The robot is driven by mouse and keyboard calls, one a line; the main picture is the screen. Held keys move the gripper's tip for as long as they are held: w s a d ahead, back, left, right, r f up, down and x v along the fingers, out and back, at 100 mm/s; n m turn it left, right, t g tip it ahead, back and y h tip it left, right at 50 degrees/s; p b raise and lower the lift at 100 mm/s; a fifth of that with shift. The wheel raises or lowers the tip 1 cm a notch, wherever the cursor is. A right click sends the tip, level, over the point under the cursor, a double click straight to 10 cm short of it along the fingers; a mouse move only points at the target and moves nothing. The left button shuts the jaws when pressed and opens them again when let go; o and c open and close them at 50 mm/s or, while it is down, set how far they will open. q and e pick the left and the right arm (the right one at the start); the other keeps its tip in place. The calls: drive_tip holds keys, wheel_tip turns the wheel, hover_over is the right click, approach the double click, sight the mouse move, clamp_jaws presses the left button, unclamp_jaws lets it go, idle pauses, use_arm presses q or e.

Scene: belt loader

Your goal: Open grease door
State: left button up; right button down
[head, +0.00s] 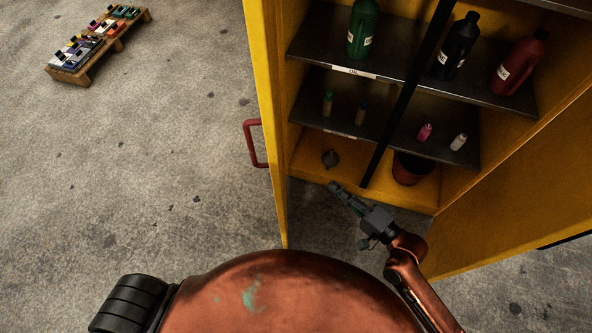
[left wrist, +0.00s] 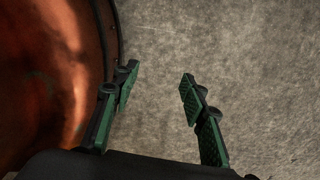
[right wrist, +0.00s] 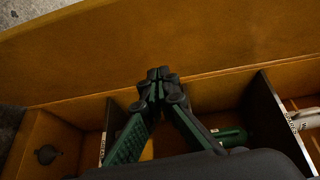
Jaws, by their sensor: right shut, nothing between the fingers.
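A yellow cabinet stands at the right of the head view, its inside in sight. Its left door (head: 268,110) shows nearly edge-on, standing out from the front, with a red handle (head: 250,145) on its outer side. Its right door (head: 515,190) stands swung wide at the lower right. My right gripper (head: 334,186) is shut and empty, in front of the cabinet's lower opening, and touches neither door as far as I can tell. It also shows in the right wrist view (right wrist: 158,75), before a yellow panel. My left gripper (left wrist: 160,80) is open and empty over the floor.
Shelves (head: 405,75) hold a green bottle (head: 362,30), a black bottle (head: 457,45), a red bottle (head: 519,62) and small bottles. A loaded pallet (head: 88,65) lies far left; the floor between is clear.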

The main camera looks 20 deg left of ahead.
use_arm(q)
drive_tip(key=shift+w+f+b, duration=0.4)
drive_tip(key=shift+f+b, duration=0.1)
drive_tip(key=shift+f, duration=0.2)
use_arm(e)
drive_tip(key=w+a+r, duration=0.1)
drive_tip(key=a+r, duration=0.1)
drive_tip(key=a, duration=1.2)
drive_tip(key=shift+w+g+y, duration=0.15)
drive_tip(key=shift+g+y, duration=0.15)
drive_tip(key=shift+y, duration=0.1)
